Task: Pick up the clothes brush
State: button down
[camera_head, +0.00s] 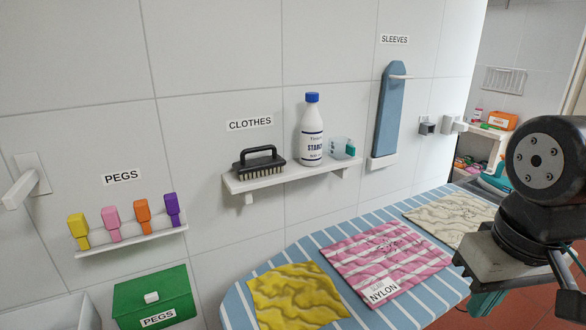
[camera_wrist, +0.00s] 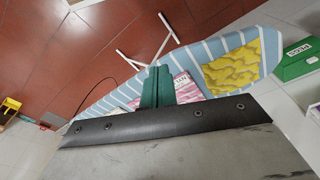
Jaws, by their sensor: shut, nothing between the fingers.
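The clothes brush (camera_head: 259,164) is black with an arched handle and pale bristles. In the head view it stands bristles down on the left part of a white wall shelf (camera_head: 290,181), under the label CLOTHES. My gripper (camera_head: 485,302) is at the lower right of the head view, well to the right of the brush and apart from it. In the wrist view my gripper's teal fingers (camera_wrist: 157,88) are together and empty, in front of the ironing board. The brush is not in the wrist view.
A starch bottle (camera_head: 312,130) and a clear cup (camera_head: 342,147) stand right of the brush. The striped ironing board (camera_head: 235,305) with several cloths lies below the shelf. A peg rack (camera_head: 130,240) and a green peg box (camera_head: 155,298) are at left.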

aim_at(273, 163)
jog(key=u, duration=0.5)
jog(key=k, duration=1.2)
jog(key=z, duration=0.35)
jog(key=i, duration=1.65)
jog(key=u, duration=0.65)
